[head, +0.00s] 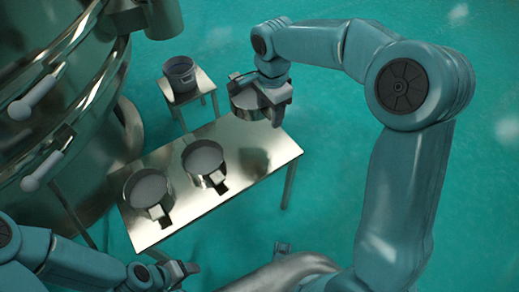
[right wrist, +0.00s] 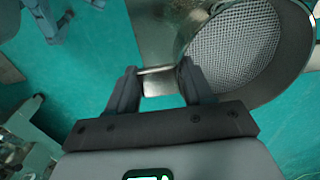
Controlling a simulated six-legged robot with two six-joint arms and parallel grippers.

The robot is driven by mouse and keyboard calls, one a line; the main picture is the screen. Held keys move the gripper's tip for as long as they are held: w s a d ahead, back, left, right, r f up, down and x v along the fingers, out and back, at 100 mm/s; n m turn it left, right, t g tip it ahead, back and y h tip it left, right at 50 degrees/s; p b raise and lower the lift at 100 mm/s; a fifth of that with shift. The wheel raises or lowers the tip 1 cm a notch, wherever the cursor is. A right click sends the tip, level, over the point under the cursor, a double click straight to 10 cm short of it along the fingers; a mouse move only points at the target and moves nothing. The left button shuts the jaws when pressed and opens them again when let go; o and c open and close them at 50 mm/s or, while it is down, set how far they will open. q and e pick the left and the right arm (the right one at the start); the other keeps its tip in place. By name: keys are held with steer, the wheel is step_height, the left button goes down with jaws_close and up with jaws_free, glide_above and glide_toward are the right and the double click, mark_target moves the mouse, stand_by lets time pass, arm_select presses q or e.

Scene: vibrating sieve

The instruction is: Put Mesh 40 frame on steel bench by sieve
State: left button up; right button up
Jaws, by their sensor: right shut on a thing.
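My right gripper (head: 274,106) is shut on the tab of a round metal mesh frame (head: 244,96) at the far right end of the steel bench (head: 240,143). In the right wrist view the frame (right wrist: 240,45) shows its woven mesh and rim, with the tab between the fingers (right wrist: 158,78). I cannot read a mesh number on it. Whether it touches the bench or hangs above it is unclear. Two similar round frames with tabs, one in the middle (head: 203,158) and one at the left (head: 147,188), sit on the bench. My left gripper (head: 180,270) is low at the left, its jaws unclear.
The large shiny sieve machine (head: 60,70) with clamp handles stands at the left, close to the bench. A small side table (head: 202,86) behind the bench carries a grey pot (head: 180,74). The bench's right part is bare. Green floor lies open at the right.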

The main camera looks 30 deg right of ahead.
step_height(320, 180, down, 10)
steer(key=b, duration=0.2)
steer(key=shift+b, duration=0.35)
step_height(320, 180, down, 5)
steer(key=shift+f+b, duration=0.15)
steer(key=shift+b, duration=0.7)
steer(key=shift+f, duration=0.15)
steer(key=o, duration=1.1)
steer(key=shift+o, duration=0.2)
